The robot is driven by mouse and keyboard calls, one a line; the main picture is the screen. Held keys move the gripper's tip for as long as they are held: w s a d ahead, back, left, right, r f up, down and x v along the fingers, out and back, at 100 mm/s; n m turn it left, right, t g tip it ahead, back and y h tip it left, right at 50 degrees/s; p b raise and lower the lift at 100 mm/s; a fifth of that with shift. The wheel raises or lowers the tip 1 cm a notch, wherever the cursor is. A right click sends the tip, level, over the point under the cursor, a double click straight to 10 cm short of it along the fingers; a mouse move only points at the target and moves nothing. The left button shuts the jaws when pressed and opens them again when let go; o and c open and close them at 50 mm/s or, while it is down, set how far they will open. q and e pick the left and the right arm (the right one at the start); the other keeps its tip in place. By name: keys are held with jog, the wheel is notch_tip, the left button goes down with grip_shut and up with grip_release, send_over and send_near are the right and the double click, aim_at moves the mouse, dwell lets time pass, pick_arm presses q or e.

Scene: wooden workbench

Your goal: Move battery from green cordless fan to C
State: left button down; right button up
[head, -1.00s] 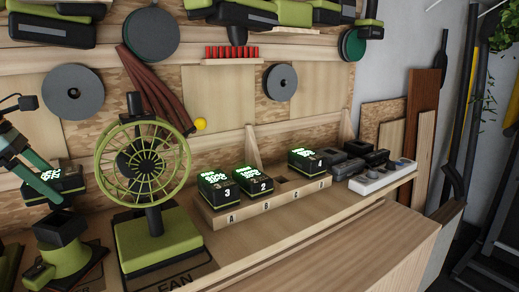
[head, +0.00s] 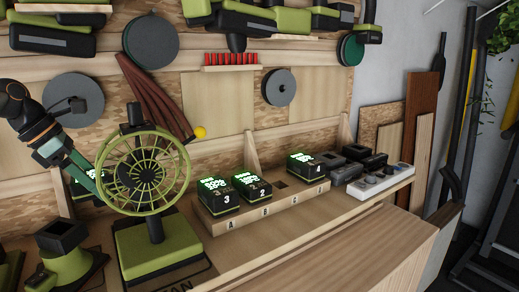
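The green cordless fan (head: 158,246) stands upright at left centre, with its round cage above a green base. A dark battery with a lit green display (head: 77,190) is left of and behind the cage, partly hidden. My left gripper (head: 82,174) reaches down from the left and is shut on this battery, as the two move together; its fingertips are partly hidden. The wooden battery holder (head: 248,217) has slots lettered A to D. Battery 3 (head: 215,196) is at A, battery 2 (head: 251,191) at B and battery 4 (head: 307,167) at D. Slot C (head: 281,184) is empty.
A green tool with a black top (head: 65,264) stands left of the fan. Dark blocks (head: 350,165) and a white power strip (head: 383,182) lie right of the holder. Tools and discs hang on the wall behind. The bench strip in front of the holder is clear.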

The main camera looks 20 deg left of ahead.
pick_arm(q)
jog(key=w+d+p, duration=0.2)
jog(key=w+d, duration=0.3)
jog(key=w, duration=0.1)
notch_tip(320, 180, down, 7)
jog(key=shift+w+r, duration=0.1)
dwell(0.4)
